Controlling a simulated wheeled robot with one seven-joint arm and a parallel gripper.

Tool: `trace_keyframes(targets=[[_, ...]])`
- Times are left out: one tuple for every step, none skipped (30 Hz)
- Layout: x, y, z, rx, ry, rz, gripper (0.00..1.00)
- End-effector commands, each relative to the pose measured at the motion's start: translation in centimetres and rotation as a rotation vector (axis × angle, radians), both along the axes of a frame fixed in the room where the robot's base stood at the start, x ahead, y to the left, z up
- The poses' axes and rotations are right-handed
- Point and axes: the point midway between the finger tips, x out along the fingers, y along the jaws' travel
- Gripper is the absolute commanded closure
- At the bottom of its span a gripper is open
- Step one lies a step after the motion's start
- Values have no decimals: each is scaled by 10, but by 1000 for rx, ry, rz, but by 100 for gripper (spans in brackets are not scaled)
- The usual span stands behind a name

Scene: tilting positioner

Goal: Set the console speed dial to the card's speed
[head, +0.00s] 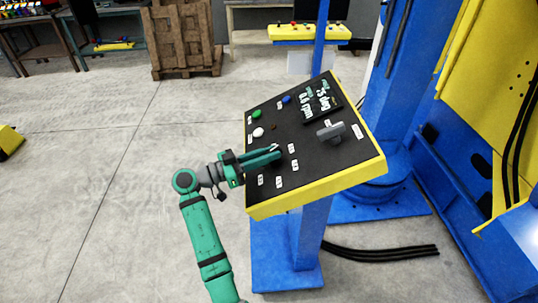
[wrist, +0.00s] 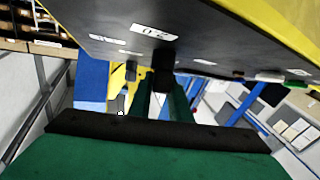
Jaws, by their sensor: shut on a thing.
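The console (head: 330,172) has a black sloped face with a yellow rim and stands on a blue post. My gripper (head: 268,156) reaches in from the left over its lower left part, where small white speed labels (head: 280,182) surround the dial. The dial's dark knob (wrist: 162,78) shows between my fingertips (wrist: 165,100) in the wrist view, and my gripper is shut on it. The knob's pointer is hidden. A label (wrist: 153,32) seen upside down near the knob appears to read 2.0. I cannot make out a readable speed card.
A display (head: 321,100) on the console shows rotated text in deg and rpm. A grey lever knob (head: 331,131) sits right of my gripper; green (head: 257,114), white (head: 258,132) and blue (head: 287,99) buttons lie beyond it. The blue positioner (head: 395,110) stands right.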

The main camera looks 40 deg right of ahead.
Motion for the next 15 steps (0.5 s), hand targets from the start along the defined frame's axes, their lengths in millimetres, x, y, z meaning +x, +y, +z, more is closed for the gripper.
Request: trace_keyframes(targets=[[1, 0, 0, -8, -15, -42, 100], [1, 0, 0, -16, -27, -67, 100], [1, 0, 0, -25, -42, -101, 100], [1, 0, 0, -32, -54, -128, 100], [1, 0, 0, -39, -64, -151, 100], [1, 0, 0, -48, -80, -185, 100], [1, 0, 0, -55, -92, -210, 100], [1, 0, 0, -60, -103, -234, 100], [1, 0, 0, -69, -116, -263, 100], [1, 0, 0, -74, -125, -283, 100], [1, 0, 0, -79, -136, -303, 100], [1, 0, -1, -86, -146, -328, 100], [1, 0, -1, -90, -154, -346, 100], [1, 0, -1, -95, -162, -362, 100], [1, 0, -1, -101, -172, -385, 100]])
